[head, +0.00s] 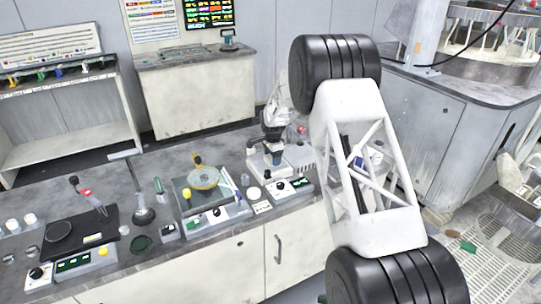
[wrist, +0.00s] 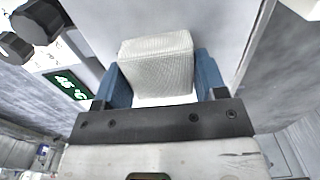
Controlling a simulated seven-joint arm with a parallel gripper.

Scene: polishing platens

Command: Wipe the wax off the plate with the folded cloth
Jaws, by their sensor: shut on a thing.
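In the wrist view my gripper (wrist: 160,78) has its two blue fingers shut on the folded cloth (wrist: 157,58), a thick off-white woven pad held between them. A smooth pale plate surface (wrist: 222,35) lies beyond and under the cloth. I cannot tell whether the cloth touches it. No wax can be made out; the cloth and gripper hide part of the surface. In the head view the cloth is too small or covered to make out clearly.
Beside the plate in the wrist view are a green temperature display (wrist: 66,85) and a dark knob (wrist: 38,20). In the head view the grey bench (head: 110,180) holds a black-topped device (head: 80,235), a yellowish disc (head: 204,177) and several small items.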

